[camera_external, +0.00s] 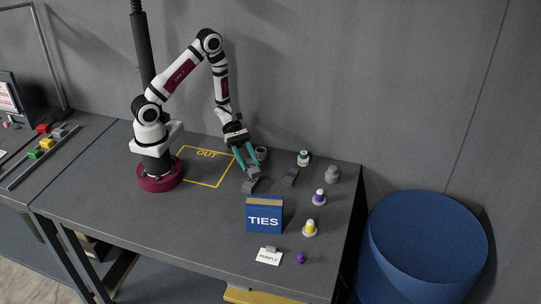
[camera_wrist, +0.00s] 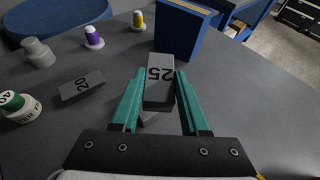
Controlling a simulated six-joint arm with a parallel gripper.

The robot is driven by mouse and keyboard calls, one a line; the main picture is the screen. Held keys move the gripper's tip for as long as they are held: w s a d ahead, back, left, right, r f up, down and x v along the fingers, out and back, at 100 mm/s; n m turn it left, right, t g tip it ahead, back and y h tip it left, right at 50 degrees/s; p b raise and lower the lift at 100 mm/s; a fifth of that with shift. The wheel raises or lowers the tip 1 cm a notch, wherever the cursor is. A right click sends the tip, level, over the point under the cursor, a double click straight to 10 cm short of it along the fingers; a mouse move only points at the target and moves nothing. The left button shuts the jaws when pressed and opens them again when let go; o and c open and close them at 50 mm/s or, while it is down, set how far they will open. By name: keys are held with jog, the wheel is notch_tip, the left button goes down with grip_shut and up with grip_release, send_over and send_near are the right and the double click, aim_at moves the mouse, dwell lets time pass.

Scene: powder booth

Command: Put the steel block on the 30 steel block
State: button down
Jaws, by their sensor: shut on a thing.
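My gripper (camera_wrist: 160,85) is shut on a grey steel block marked 25 (camera_wrist: 159,92), which sits between the teal fingers. In the external view my gripper (camera_external: 251,168) points down near the middle of the table with the held block (camera_external: 253,172) at its tips. Another grey block (camera_external: 249,186) shows just below and in front of it. In the wrist view part of a grey block (camera_wrist: 153,120) shows under the held one, largely hidden; I cannot read a number on it or tell whether the two touch. No block marked 30 is readable.
A grey block marked 20 (camera_wrist: 82,86) lies nearby. A blue TIES box (camera_external: 264,215) stands in front. Purple (camera_external: 319,197) and yellow (camera_external: 310,228) bobbin-like pieces, a grey knob (camera_external: 332,175) and a green-topped container (camera_external: 303,158) stand right. The yellow OUT outline (camera_external: 207,184) is empty.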

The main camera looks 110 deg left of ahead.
aim_at(249, 171)
jog(key=shift+f, duration=1.95)
jog(key=shift+f, duration=0.1)
jog(key=shift+c, duration=2)
grip_release()
